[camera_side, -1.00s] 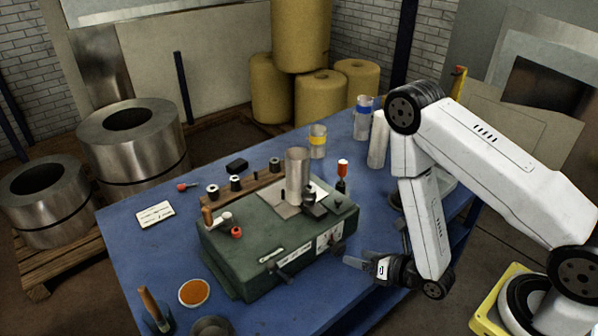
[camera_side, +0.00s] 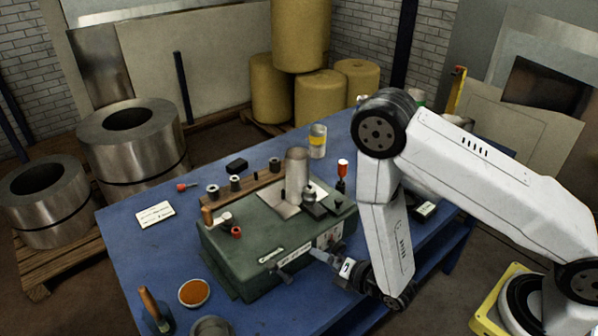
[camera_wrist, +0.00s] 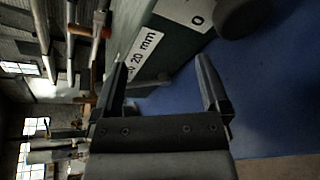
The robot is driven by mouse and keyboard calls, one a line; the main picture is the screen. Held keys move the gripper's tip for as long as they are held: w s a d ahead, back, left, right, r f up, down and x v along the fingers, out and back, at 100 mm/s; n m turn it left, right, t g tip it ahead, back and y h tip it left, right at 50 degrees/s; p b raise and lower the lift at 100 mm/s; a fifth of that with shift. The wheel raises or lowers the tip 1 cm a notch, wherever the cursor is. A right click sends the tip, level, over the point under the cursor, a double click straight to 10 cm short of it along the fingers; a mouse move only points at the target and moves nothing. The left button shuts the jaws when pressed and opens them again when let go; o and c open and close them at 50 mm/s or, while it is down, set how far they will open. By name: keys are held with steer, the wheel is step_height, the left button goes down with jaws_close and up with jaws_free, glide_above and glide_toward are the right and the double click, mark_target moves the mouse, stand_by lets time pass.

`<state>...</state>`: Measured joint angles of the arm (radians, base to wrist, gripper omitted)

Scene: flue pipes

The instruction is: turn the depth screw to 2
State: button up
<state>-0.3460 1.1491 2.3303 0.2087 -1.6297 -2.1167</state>
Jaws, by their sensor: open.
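The green machine (camera_side: 240,258) stands on the blue table. A white dial plate (camera_side: 330,237) is on its front right; in the wrist view the plate (camera_wrist: 188,10) carries a 0. A dark round knob (camera_wrist: 242,14) sticks out beside that plate; I take it for the depth screw, but its setting cannot be read. In the side view my gripper hides that knob. My gripper (camera_side: 318,254) is at the machine's front, below the plate. In the wrist view its jaws (camera_wrist: 160,66) are apart with nothing between them, and the knob lies beyond and above the right finger.
A dark crank handle (camera_side: 284,274) juts from the machine's front, left of my gripper. A label reading 20 mm (camera_wrist: 146,48) is on the front face. A metal cylinder (camera_side: 297,168) stands on top. An orange-filled dish (camera_side: 194,292) lies on the table at left.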

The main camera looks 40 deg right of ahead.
steer(key=m, duration=0.1)
steer(key=w+a+m+h, duration=0.1)
steer(key=m, duration=0.1)
steer(key=shift+a+r+t, duration=0.1)
steer(key=shift+a+t, duration=0.1)
steer(key=shift+t, duration=0.1)
steer(key=shift+m+h, duration=0.7)
steer(key=shift+m, duration=0.3)
steer(key=shift+w, duration=0.1)
